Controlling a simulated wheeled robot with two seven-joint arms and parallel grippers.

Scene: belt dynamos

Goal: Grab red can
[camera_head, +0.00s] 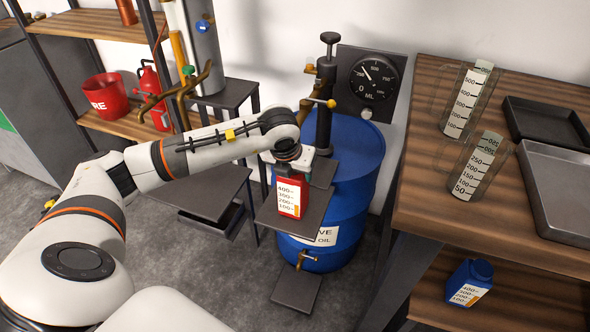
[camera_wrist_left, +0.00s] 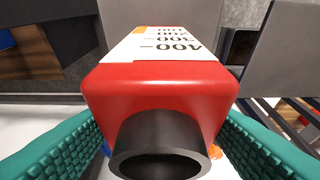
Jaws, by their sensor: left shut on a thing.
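The red can (camera_head: 289,195), with a white scale label, stands upright on a small dark platform in front of the blue barrel. My left gripper (camera_head: 297,163) is at the top of the can, with its arm coming in from the left. In the left wrist view the red can (camera_wrist_left: 160,92) fills the space between the two teal fingers, its dark round spout towards the camera. The gripper is shut on the can. The fingertips are largely hidden in the head view. My right gripper is not in view.
The platform (camera_head: 318,213) lies close around the can. The blue barrel (camera_head: 352,165) with a pump and brass tap stands behind it. A wooden table (camera_head: 420,190) with two measuring glasses and dark trays is at right. A blue can (camera_head: 468,283) stands on its lower shelf.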

